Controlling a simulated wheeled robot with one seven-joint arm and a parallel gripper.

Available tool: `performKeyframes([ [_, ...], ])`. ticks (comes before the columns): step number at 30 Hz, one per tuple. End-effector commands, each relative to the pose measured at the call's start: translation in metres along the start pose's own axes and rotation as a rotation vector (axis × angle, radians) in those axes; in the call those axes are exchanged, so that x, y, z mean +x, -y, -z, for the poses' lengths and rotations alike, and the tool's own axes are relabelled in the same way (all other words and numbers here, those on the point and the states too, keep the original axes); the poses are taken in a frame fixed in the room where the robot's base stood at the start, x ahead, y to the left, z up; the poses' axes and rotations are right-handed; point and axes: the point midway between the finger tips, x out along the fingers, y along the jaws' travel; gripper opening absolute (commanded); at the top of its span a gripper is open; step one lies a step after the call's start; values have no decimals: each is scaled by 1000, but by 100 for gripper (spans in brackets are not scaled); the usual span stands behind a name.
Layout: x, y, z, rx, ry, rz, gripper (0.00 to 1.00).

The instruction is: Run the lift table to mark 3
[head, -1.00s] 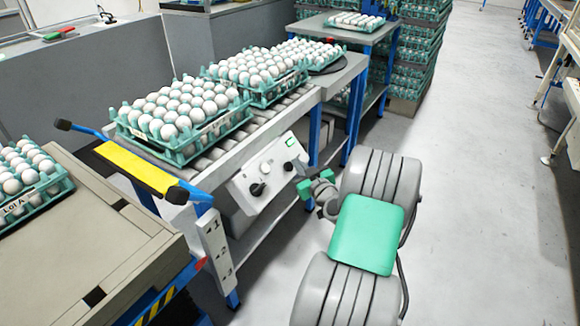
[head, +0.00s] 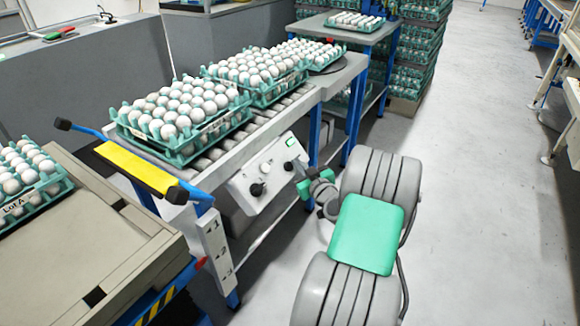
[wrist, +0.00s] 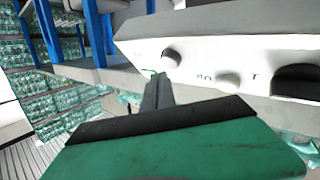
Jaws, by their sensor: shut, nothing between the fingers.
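The lift table (head: 80,250) stands at the left with a teal egg tray labelled Lot A on it. A red pointer (head: 201,262) sticks out at its right edge, beside a white scale plate (head: 213,240) with numbered marks. It looks low on the scale, but its exact mark is hard to read. The white control panel (head: 262,180) carries a black knob (head: 257,189), a pale button (head: 265,168) and a smaller dark knob (head: 288,166). My gripper (head: 297,167) is shut and empty, close to the small knob. In the wrist view its fingertips (wrist: 152,78) are just below that knob (wrist: 172,57); contact is unclear.
A roller conveyor (head: 225,145) with full egg trays runs above the panel. Stacked trays (head: 405,60) are at the back. Floor (head: 470,200) to the right is open.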

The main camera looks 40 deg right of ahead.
Motion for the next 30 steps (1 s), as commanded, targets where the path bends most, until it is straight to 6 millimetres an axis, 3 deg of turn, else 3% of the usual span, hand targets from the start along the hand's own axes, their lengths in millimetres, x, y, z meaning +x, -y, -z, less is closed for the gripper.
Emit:
performKeyframes([
  [30, 8, 6, -6, 0, 0, 0, 0],
])
